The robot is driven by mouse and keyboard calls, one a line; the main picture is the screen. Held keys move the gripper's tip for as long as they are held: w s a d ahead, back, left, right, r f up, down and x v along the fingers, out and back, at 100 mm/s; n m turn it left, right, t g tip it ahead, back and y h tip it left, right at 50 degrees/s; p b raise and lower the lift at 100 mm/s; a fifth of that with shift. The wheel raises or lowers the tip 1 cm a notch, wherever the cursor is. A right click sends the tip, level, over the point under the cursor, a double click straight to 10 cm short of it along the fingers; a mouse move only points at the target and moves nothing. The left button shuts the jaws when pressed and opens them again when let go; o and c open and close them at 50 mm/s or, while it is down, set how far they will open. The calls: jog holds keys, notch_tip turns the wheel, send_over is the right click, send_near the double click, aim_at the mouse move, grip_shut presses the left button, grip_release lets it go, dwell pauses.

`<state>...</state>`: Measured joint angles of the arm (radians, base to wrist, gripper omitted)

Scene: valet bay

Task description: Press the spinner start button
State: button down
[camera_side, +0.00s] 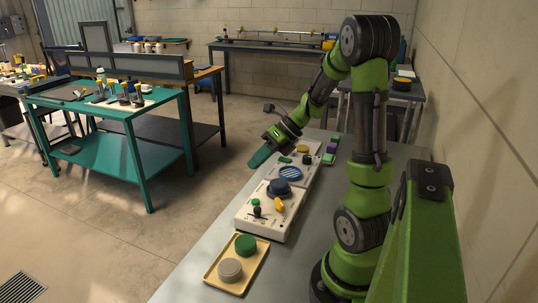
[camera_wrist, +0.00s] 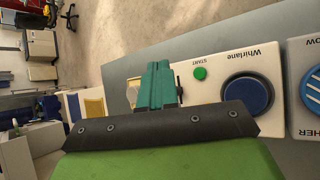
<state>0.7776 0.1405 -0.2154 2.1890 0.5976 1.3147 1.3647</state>
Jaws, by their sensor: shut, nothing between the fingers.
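The green start button (camera_wrist: 200,73), marked START, is on a white unit (camera_wrist: 222,66) lettered Whirlane, beside a dark blue round part (camera_wrist: 247,95). In the side view the green button (camera_side: 255,202) is at the unit's left side, near a black knob (camera_side: 257,212), a yellow part (camera_side: 280,205) and the blue dome (camera_side: 279,187). My gripper (camera_side: 252,163) is shut and empty, raised beyond the unit near the bench's left edge. In the wrist view its teal fingers (camera_wrist: 154,85) are left of the button, apart from it in the picture, and hide part of the unit.
Another white unit with a blue slatted disc (camera_side: 290,173) stands behind the first. A yellow tray (camera_side: 209,278) with a green cylinder (camera_side: 245,244) and a grey cylinder (camera_side: 230,269) lies in front. A teal table (camera_side: 120,110) stands apart at the left. Air above the units looks clear.

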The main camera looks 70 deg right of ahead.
send_near(255, 201)
jog(key=shift+w+a+f, duration=0.45)
jog(key=shift+w+a, duration=0.05)
jog(key=shift+w, duration=0.35)
jog(key=shift+w+a+f, duration=0.4)
jog(key=shift+w+a, duration=0.15)
jog(key=shift+w, duration=0.3)
jog(key=shift+w+a+f, duration=0.45)
jog(key=shift+w+a, duration=0.05)
jog(key=shift+w, duration=0.35)
jog(key=shift+f, duration=0.4)
jog(key=shift+f, duration=0.45)
dwell(0.7)
jog(key=shift+r, duration=0.9)
